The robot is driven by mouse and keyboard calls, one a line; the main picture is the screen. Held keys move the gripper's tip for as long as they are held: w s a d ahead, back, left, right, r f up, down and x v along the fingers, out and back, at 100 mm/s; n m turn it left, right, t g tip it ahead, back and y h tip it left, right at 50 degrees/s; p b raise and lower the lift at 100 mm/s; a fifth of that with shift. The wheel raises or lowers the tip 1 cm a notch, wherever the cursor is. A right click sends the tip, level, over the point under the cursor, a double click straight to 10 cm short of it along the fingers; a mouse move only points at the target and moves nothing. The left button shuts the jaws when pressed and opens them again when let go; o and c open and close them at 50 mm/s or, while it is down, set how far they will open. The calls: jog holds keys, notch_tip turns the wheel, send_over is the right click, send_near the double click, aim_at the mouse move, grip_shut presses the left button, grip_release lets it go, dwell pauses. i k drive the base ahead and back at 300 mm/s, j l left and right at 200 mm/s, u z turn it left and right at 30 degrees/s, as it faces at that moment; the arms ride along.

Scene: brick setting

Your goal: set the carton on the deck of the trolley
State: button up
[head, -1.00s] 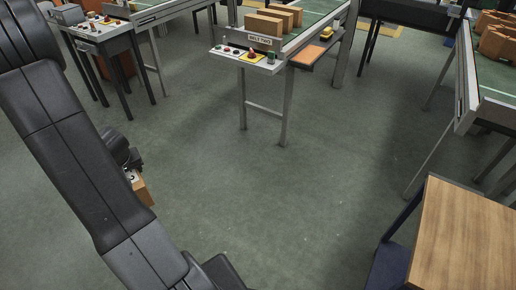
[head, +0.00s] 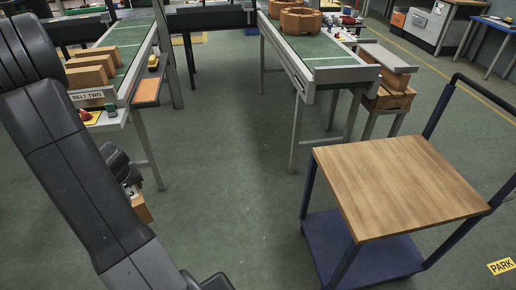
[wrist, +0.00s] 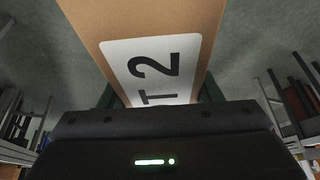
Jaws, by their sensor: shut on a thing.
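The trolley has a wooden top deck (head: 395,185) and a blue lower shelf (head: 350,250); it stands at the right of the head view, with the top bare. My gripper (head: 130,190) is at the left, mostly hidden behind my arm. It is shut on a brown carton (head: 143,208), of which only a corner shows. In the wrist view the carton (wrist: 90,18) fills the upper middle, with a white label (wrist: 155,68) reading "T 2". The carton is held away from the trolley, with open floor between them.
A belt table marked BELT TWO (head: 92,97) carries several brown boxes (head: 90,75) at the left. Another green belt (head: 310,50) with brown parts stands behind the trolley. A dark push handle (head: 440,110) rises at the trolley's far right. Floor (head: 235,190) between is clear.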

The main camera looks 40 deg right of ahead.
aim_at(404, 202)
jog(key=i+l+z, duration=0.1)
jog(key=i+z, duration=0.65)
jog(key=z, duration=0.15)
jog(key=i+j+z, duration=0.1)
jog(key=i+z, duration=0.25)
jog(key=z, duration=0.15)
jog(key=i+z, duration=0.15)
jog(key=z, duration=0.3)
jog(key=i+z, duration=0.15)
jog(key=z, duration=0.35)
jog(key=i+j+z, duration=0.1)
jog(key=z, duration=0.35)
jog(key=i+z, duration=0.2)
jog(key=z, duration=0.15)
jog(key=i+j+z, duration=0.1)
jog(key=z, duration=0.3)
jog(key=i+j+z, duration=0.2)
jog(key=z, duration=0.15)
jog(key=i, duration=0.05)
